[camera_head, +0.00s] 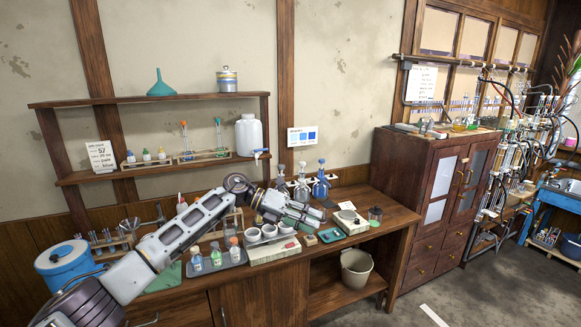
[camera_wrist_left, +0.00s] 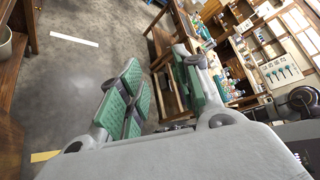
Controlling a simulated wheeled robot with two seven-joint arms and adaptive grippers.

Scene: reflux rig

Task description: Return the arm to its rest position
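My left arm (camera_head: 195,232) reaches in from the lower left of the head view, stretched across the wooden bench. Its gripper (camera_head: 305,214) is at the end of the arm, over the bench near the wash bottles and a white-topped device. In the left wrist view the gripper's two green-padded fingers (camera_wrist_left: 157,88) stand apart with nothing between them, so it is open and empty. Floor and furniture show beyond the fingers. My right arm and gripper are in neither view.
A shelf (camera_head: 150,99) hangs above. A bucket (camera_head: 356,268) sits below. A cabinet (camera_head: 430,190) stands right; floor in front is open.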

